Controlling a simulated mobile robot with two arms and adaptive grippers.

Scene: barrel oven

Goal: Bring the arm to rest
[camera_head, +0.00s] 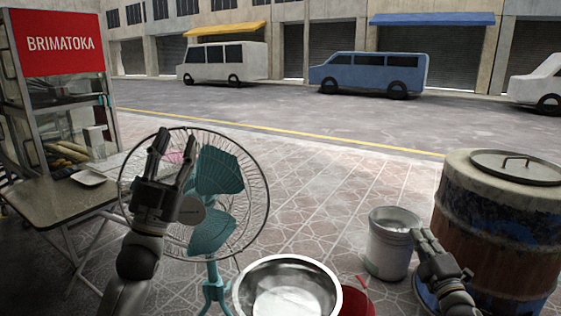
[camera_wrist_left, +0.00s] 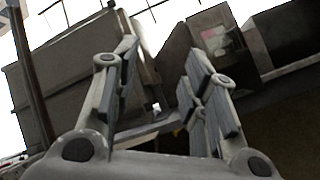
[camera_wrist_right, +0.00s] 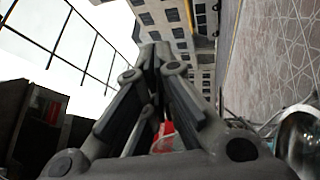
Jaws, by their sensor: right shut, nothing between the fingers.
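My left gripper (camera_head: 176,140) is raised in front of the teal fan, with its two fingers pointing up and spread apart. In the left wrist view the left gripper (camera_wrist_left: 160,68) is open, with nothing between its fingers. My right gripper (camera_head: 419,236) is at the lower right, between the white bucket and the barrel oven, with its fingers together. In the right wrist view the right gripper (camera_wrist_right: 155,55) is shut and empty. From the head view I cannot tell whether it touches the bucket.
The barrel oven (camera_head: 500,215) with a lid (camera_head: 518,166) stands at right, beside the white bucket (camera_head: 389,250). A steel bowl (camera_head: 287,262) and red bucket (camera_head: 357,303) are front centre. Paving beyond is clear.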

